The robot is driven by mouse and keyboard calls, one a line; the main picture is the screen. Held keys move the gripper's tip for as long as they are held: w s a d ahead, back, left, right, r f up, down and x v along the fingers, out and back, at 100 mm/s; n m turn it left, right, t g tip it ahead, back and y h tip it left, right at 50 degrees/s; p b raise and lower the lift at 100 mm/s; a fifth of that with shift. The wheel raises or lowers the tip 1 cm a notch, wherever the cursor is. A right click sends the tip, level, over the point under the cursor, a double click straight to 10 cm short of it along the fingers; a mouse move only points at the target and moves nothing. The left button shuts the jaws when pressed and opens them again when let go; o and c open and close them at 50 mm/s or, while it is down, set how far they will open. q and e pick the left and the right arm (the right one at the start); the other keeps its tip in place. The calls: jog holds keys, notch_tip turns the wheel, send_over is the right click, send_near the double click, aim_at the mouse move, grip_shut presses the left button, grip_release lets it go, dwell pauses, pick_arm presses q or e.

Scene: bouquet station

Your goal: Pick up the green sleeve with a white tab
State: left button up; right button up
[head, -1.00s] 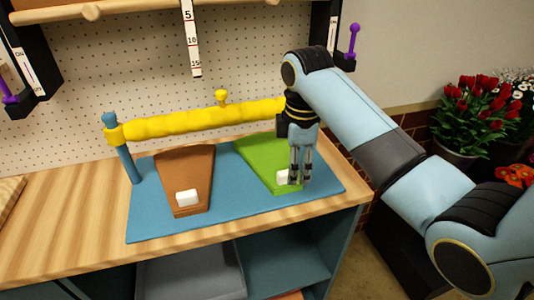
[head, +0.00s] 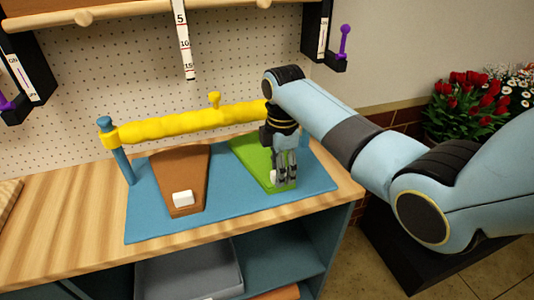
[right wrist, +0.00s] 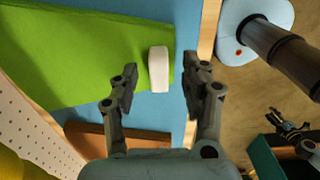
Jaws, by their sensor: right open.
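The green sleeve (head: 250,155) lies on the blue mat (head: 225,200), to the right of a brown sleeve with its own white tab. It also shows in the right wrist view (right wrist: 80,60). Its white tab (right wrist: 158,69) stands at the sleeve's edge, and in the head view it is partly hidden behind my fingers. My right gripper (right wrist: 158,90) is open and empty, with one finger on each side of the tab's line. The tab appears just beyond the fingertips; I cannot tell whether they touch it.
The brown sleeve (head: 181,175) with a white tab (head: 183,198) lies left of the green one. A yellow bar (head: 185,124) on blue posts runs behind both. A shelf with a grey tray (head: 190,273) is below the tabletop. Red flowers (head: 465,105) stand at the right.

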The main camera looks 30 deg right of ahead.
jog(key=shift+f, duration=0.7)
grip_shut()
jog(key=shift+r, duration=0.1)
